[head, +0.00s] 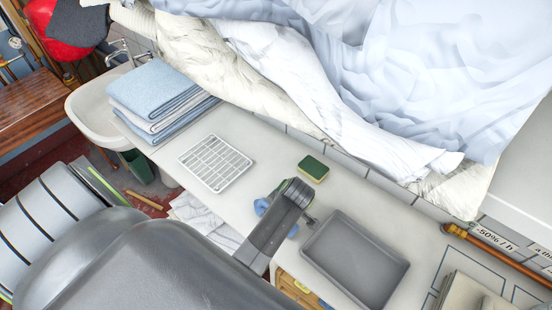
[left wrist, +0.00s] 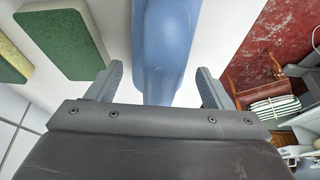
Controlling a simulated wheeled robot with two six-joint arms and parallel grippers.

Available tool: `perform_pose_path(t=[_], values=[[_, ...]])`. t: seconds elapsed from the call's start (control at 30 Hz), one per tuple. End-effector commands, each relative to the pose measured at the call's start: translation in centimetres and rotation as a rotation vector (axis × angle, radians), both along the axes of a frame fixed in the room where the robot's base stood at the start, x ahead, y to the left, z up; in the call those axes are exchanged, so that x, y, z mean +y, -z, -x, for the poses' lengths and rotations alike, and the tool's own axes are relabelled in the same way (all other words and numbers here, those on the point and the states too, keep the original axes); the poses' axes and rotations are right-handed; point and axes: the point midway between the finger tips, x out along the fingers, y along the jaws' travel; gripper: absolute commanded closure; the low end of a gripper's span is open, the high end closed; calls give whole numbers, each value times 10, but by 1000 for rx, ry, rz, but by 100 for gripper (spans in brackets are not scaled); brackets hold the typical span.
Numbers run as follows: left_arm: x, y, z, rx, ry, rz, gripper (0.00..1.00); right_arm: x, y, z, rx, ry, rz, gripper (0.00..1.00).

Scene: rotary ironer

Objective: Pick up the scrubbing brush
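A smooth blue object, which looks like the scrubbing brush (head: 262,206), lies at the worktop's front edge, mostly hidden under my left arm in the head view. In the left wrist view the blue brush (left wrist: 165,45) runs lengthwise between the two fingers, and its bristles cannot be seen. My left gripper (left wrist: 159,70) is open, with one finger on each side of the brush and a visible gap to both. In the head view my left gripper (head: 297,194) is right over the brush. My right gripper is in neither view.
A green and yellow sponge (head: 313,168) lies just behind my left gripper. A grey tray (head: 355,260) is to the right, a white rack (head: 215,163) to the left. Folded towels (head: 160,95) stand by the basin. Draped sheets (head: 400,80) fill the back.

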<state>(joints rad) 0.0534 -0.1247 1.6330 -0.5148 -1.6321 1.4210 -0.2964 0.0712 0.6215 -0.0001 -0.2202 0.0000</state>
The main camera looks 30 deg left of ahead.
Motion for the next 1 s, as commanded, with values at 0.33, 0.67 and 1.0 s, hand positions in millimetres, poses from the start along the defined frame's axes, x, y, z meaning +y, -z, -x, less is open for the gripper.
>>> perform_pose_path(t=[0.33, 0.67, 1.0], values=[[0, 0, 0, 0, 1, 0, 71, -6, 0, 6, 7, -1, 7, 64], [0, -5, -1, -1, 1, 0, 72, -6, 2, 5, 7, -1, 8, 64], [-1, -57, -2, -6, 0, 1, 72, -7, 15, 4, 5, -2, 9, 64]])
